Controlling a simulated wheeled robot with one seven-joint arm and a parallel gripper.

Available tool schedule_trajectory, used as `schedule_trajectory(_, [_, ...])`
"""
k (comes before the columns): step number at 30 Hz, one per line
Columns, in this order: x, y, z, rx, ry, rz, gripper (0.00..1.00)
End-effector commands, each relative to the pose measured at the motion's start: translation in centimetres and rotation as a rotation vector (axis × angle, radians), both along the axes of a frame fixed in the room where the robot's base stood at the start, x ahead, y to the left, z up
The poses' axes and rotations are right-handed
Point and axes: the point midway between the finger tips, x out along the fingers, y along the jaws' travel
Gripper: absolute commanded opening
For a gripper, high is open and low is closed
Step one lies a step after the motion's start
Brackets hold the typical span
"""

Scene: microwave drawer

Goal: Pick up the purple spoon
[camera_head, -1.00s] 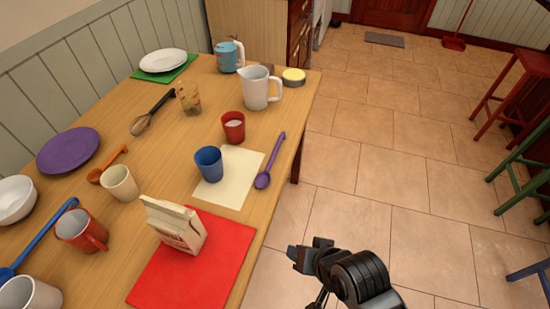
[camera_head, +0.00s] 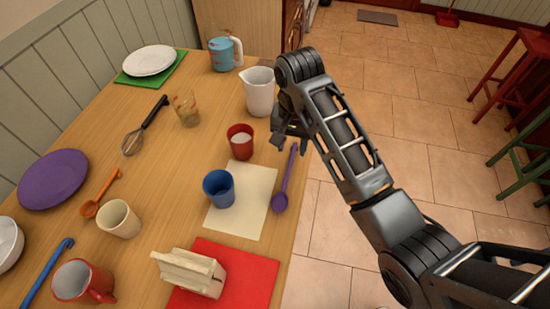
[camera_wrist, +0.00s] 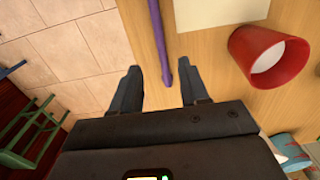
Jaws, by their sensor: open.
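The purple spoon (camera_head: 283,187) lies on the wooden table near its right edge, bowl toward the bottom of the head view and handle pointing away. In the wrist view its purple handle (camera_wrist: 158,38) runs down from the top, and its end shows between the two fingers. My gripper (camera_head: 284,141) is over the table edge by the handle end. In the wrist view my gripper (camera_wrist: 162,88) is open, its two fingers apart on either side of the handle, with nothing held. The spoon's bowl is outside the wrist view.
A red cup (camera_head: 240,142) stands close left of the handle and also shows in the wrist view (camera_wrist: 268,56). A blue cup (camera_head: 219,188) stands on a cream sheet (camera_head: 255,205). A white pitcher (camera_head: 260,92) is beyond. Right of the table edge is open floor.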

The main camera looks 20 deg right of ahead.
Motion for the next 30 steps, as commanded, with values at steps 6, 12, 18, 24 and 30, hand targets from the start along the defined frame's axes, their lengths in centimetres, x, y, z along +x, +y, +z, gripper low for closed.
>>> schedule_trajectory(6, [0.0, -0.2, -1.7, -0.002, 0.009, -0.004, 0.45])
schedule_trajectory(12, [0.1, -0.2, -3.6, -0.003, 0.008, -0.002, 0.45])
schedule_trajectory(18, [0.3, -0.3, -6.5, -0.002, 0.007, -0.003, 0.45])
schedule_trajectory(24, [0.3, -0.3, -7.6, -0.002, 0.004, -0.002, 0.45])
schedule_trajectory(30, [0.3, -0.2, -7.6, -0.002, 0.004, -0.002, 0.42])
